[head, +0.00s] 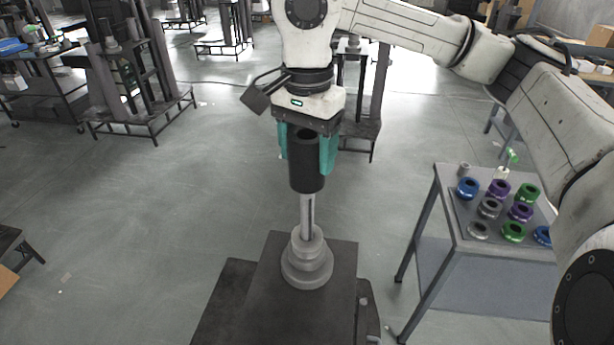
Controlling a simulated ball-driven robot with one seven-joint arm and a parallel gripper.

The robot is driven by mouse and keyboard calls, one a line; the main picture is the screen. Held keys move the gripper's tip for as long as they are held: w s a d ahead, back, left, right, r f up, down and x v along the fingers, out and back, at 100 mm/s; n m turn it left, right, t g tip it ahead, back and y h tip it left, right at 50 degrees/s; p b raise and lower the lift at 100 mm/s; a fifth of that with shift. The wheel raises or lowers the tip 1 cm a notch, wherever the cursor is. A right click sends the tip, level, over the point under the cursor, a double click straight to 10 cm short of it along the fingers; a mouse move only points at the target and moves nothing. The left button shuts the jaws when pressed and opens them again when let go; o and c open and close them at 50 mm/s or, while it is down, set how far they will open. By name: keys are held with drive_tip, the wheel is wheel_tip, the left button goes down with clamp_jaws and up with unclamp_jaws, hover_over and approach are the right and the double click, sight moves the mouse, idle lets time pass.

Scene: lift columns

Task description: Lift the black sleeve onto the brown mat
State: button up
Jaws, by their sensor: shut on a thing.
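The black sleeve (306,168) is upright between the teal fingers of my gripper (308,158), which is shut on it. The sleeve's lower end is at the upper end of the visible part of a thin grey post (307,215), well above the stepped grey base (306,268). I cannot tell whether the sleeve is still around the post's top or just clear above it. I cannot make out a brown mat for certain; a small brown patch (7,279) shows at the lower left edge, cut off by the frame.
The post stands on a dark pedestal (338,262). A grey table (448,215) at the right holds several blue, purple, green and grey rings. A dark cart (50,85) and racks stand at the back left. The floor left of the pedestal is clear.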

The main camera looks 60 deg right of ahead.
drive_tip(key=shift+r, duration=2.05)
drive_tip(key=shift+r, duration=0.45)
wheel_tip(320, 180, up, 14)
drive_tip(key=p, duration=0.8)
drive_tip(key=shift+r, duration=0.25)
idle(1.0)
idle(0.3)
